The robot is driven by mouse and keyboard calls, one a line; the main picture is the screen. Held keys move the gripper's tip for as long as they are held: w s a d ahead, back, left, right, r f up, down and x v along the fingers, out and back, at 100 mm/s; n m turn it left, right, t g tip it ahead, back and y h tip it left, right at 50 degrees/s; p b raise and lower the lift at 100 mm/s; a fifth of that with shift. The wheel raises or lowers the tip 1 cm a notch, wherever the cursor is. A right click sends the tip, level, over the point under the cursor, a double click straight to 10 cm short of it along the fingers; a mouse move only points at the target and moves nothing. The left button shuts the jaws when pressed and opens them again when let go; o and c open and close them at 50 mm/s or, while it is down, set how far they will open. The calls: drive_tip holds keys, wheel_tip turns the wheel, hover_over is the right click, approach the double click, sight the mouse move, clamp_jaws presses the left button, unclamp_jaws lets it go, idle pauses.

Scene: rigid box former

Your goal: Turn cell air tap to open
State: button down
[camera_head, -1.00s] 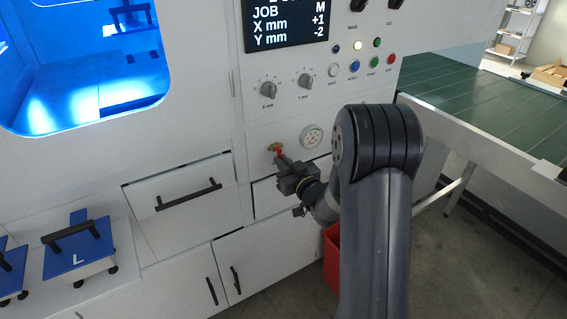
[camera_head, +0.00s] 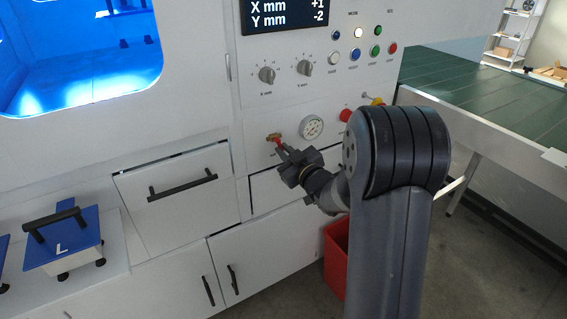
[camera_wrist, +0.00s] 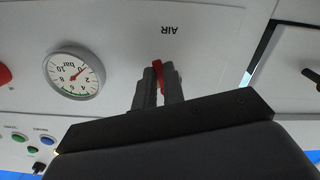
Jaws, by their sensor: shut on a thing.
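The cell air tap (camera_head: 275,138) is a brass fitting with a red lever on the white machine panel, left of the pressure gauge (camera_head: 312,127). My gripper (camera_head: 284,151) reaches up to it from the lower right and is shut on the red lever. In the wrist view the red lever (camera_wrist: 158,72) shows between the two dark fingers of my gripper (camera_wrist: 158,80), below the upside-down word AIR. The brass body is hidden there. The gauge (camera_wrist: 75,74) also shows in the wrist view, its needle apparently near the 0 end.
Knobs (camera_head: 267,75) and coloured push buttons (camera_head: 355,55) sit above the tap. A red knob (camera_head: 346,115) is right of the gauge. A drawer handle (camera_head: 183,187) sticks out at left. A red bin (camera_head: 337,255) stands on the floor below my arm.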

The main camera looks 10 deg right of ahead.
sight(280, 133)
drive_tip(key=n+b, duration=0.3)
drive_tip(key=d+r+n+b, duration=0.1)
drive_tip(key=n+b, duration=0.2)
drive_tip(key=n, duration=0.1)
drive_tip(key=n+b, duration=0.3)
drive_tip(key=n, duration=0.1)
drive_tip(key=shift+w+d+r+b, duration=0.25)
drive_tip(key=shift+d+b, duration=0.05)
drive_tip(key=shift+b, duration=0.1)
drive_tip(key=shift+r+n+b, duration=0.2)
drive_tip(key=shift+n+b, duration=0.25)
drive_tip(key=shift+n, duration=0.3)
drive_tip(key=shift+r+n+b, duration=0.2)
drive_tip(key=shift+n+b, duration=0.2)
drive_tip(key=shift+n, duration=0.35)
drive_tip(key=shift+r, duration=0.1)
drive_tip(key=c, duration=1.5)
unclamp_jaws()
drive_tip(key=p+v, duration=0.1)
drive_tip(key=v, duration=0.9)
drive_tip(key=shift+s+d+p, duration=0.15)
drive_tip(key=shift+s+p, duration=0.2)
drive_tip(key=shift+p, duration=0.05)
